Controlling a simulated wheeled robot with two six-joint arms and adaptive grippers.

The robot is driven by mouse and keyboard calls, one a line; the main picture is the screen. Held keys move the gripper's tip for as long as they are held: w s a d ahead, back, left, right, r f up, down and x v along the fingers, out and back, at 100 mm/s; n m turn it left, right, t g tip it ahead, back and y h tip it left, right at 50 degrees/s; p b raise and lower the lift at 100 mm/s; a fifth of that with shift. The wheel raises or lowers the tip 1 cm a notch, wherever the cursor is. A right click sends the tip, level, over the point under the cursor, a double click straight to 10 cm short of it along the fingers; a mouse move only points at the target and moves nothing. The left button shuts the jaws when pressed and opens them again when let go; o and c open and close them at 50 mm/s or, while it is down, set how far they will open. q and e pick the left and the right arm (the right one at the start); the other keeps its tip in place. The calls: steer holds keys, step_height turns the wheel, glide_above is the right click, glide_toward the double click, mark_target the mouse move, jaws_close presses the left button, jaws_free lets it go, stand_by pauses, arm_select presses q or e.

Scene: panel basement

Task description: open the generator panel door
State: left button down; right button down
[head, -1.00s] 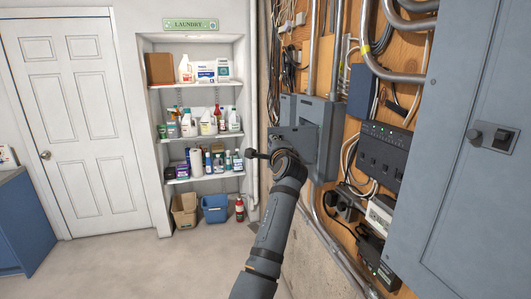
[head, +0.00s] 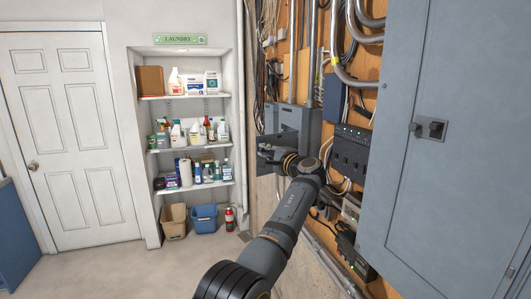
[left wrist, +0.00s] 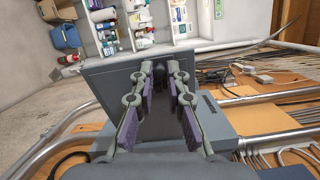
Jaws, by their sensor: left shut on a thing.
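The generator panel (head: 308,118) is a small grey box on the plywood wall, right of the shelves in the head view. Its flat grey door (head: 284,141) appears to stand out from the box at an angle, partly open. In the left wrist view the door (left wrist: 102,82) spreads behind the fingers, with the grey box (left wrist: 214,118) to the right. My left gripper (head: 270,153) is at the door, its fingers (left wrist: 163,76) closed around a dark part that looks like the door's handle. The fingers hide most of that part. My right gripper is not in view.
A large grey cabinet (head: 400,200) with a black latch (head: 430,129) stands close at the right. A black power unit (head: 350,152), conduits and cables crowd the wall. Shelves of bottles (head: 190,142) and a fire extinguisher (head: 229,219) are at the left. The floor (head: 130,268) there is clear.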

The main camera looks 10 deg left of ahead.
arm_select(q)
steer(key=shift+a+r, duration=0.1)
steer(key=shift+r, duration=0.05)
steer(key=c, duration=1.3)
jaws_free()
steer(key=shift+c, duration=0.2)
